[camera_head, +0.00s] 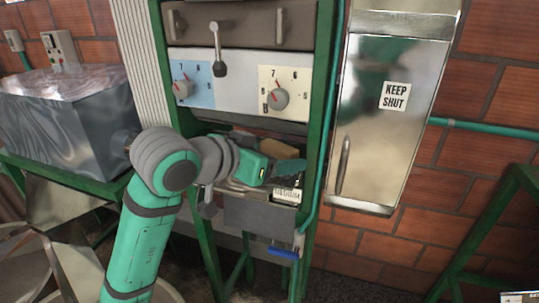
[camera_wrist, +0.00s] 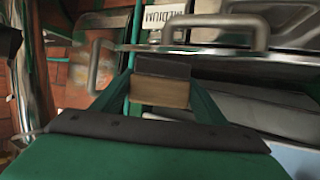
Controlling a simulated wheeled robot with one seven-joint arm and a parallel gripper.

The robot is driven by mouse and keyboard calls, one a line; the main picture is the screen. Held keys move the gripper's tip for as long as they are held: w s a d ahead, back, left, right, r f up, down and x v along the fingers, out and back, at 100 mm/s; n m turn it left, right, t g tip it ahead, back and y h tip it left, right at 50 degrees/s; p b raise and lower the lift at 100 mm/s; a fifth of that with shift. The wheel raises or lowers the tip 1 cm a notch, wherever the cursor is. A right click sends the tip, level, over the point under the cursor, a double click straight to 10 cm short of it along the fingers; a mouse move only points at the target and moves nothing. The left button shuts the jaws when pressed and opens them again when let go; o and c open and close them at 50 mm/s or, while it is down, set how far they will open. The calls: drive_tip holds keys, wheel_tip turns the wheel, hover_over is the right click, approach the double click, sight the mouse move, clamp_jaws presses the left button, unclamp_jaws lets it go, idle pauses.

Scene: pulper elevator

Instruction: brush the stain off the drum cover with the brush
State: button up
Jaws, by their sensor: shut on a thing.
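My gripper (camera_head: 288,168) reaches into the open bay of the green-framed machine, below the dial panel. In the wrist view its green fingers (camera_wrist: 165,98) are shut on the brush (camera_wrist: 160,93), a tan wooden block with a dark part on its far side. In the head view a tan patch shows beside the gripper and looks like the brush. I cannot pick out the drum cover for certain; my arm and gripper hide much of the bay. No stain can be made out in either view. I cannot tell whether the brush touches anything.
Two dials (camera_head: 278,98) and a lever (camera_head: 218,55) are above the bay. A steel cabinet marked KEEP SHUT (camera_head: 385,130) hangs to the right. A blue handle (camera_head: 283,252) hangs below. A metal tank (camera_head: 65,120) stands left. Metal handles (camera_wrist: 103,67) lie close beyond the gripper.

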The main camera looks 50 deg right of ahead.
drive_tip(key=shift+s+a+f, duration=0.1)
drive_tip(key=shift+s+a, duration=0.15)
drive_tip(key=shift+a, duration=0.1)
drive_tip(key=shift+s+a+r, duration=0.1)
drive_tip(key=shift+a+r, duration=0.15)
drive_tip(key=shift+a, duration=0.05)
drive_tip(key=shift+w+a+f, duration=0.1)
drive_tip(key=shift+w+a, duration=0.25)
drive_tip(key=shift+w, duration=0.55)
drive_tip(key=shift+w+a+f, duration=0.15)
drive_tip(key=shift+w+a, duration=0.25)
drive_tip(key=shift+w, duration=0.45)
drive_tip(key=shift+w+a+f, duration=0.1)
drive_tip(key=shift+w+a, duration=0.25)
drive_tip(key=shift+w, duration=0.55)
